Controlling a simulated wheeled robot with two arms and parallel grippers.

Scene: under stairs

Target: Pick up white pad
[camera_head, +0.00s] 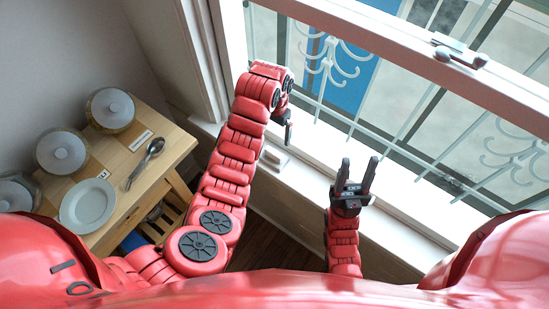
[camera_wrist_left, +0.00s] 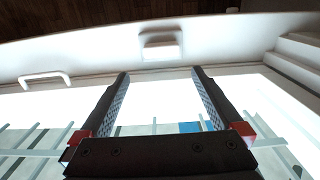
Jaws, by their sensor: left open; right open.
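A small white block-like thing, which looks like the white pad (camera_wrist_left: 162,51), lies on the white window sill in the left wrist view, just beyond and between my left fingertips. It also shows in the head view (camera_head: 273,157), beside my left forearm. My left gripper (camera_wrist_left: 160,72) is open, with nothing between its fingers; in the head view it hangs down over the sill (camera_head: 288,133), partly hidden by its wrist. My right gripper (camera_head: 357,178) is open and empty, fingers pointing up the picture, in front of the window.
A wooden table (camera_head: 170,145) at the left holds lidded pots (camera_head: 62,151), a white plate (camera_head: 88,206) and a spoon (camera_head: 146,163). The window frame (camera_head: 400,50) and its white metal grille (camera_head: 330,60) stand close to both grippers. A white handle (camera_wrist_left: 45,78) shows in the left wrist view.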

